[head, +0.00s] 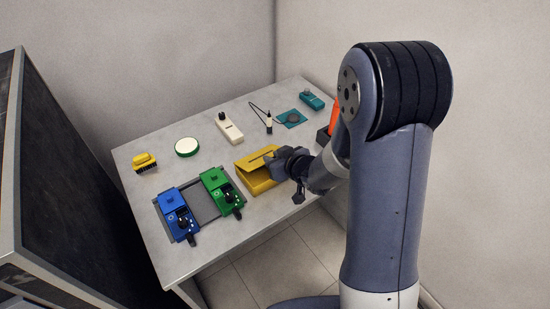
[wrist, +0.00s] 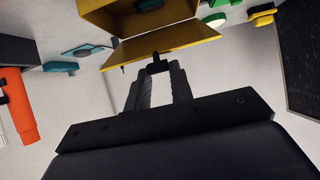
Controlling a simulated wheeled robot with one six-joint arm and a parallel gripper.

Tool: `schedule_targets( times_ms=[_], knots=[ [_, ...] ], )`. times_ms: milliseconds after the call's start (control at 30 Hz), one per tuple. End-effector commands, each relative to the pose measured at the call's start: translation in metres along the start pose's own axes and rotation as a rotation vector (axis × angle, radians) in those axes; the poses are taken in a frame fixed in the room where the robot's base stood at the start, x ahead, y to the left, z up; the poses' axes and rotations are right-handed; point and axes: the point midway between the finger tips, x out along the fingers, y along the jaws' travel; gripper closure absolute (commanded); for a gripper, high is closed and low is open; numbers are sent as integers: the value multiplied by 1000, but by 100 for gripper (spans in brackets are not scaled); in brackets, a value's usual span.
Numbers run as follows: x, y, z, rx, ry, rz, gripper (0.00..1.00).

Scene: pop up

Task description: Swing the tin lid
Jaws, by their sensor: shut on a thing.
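The yellow tin (head: 258,181) stands near the front right edge of the table, and my gripper (head: 279,163) is at its right side. In the wrist view the tin (wrist: 112,20) shows its open inside, with a dark teal thing (wrist: 149,5) in it. The lid (wrist: 185,42) is a yellow panel standing partly open at the tin's edge. My gripper (wrist: 158,74) is shut on a small black tab (wrist: 157,64) at the lid's edge. The head view hides much of the lid's near side behind my gripper.
A blue pedal (head: 177,215) and a green pedal (head: 221,192) sit on a grey board left of the tin. An orange object (wrist: 18,107) stands nearby.

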Motion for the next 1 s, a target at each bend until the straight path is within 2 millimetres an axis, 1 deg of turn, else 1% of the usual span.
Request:
schedule_targets(
  times_ms=[167, 500, 600, 867, 1000],
  knots=[
    [0, 0, -9, -1, 2, 0, 93],
    [6, 0, -40, -1, 3, -1, 93],
    [8, 0, -43, 0, 3, 0, 93],
    [8, 0, -42, 0, 3, 0, 93],
    [10, 0, -49, -1, 4, 0, 93]
  ],
)
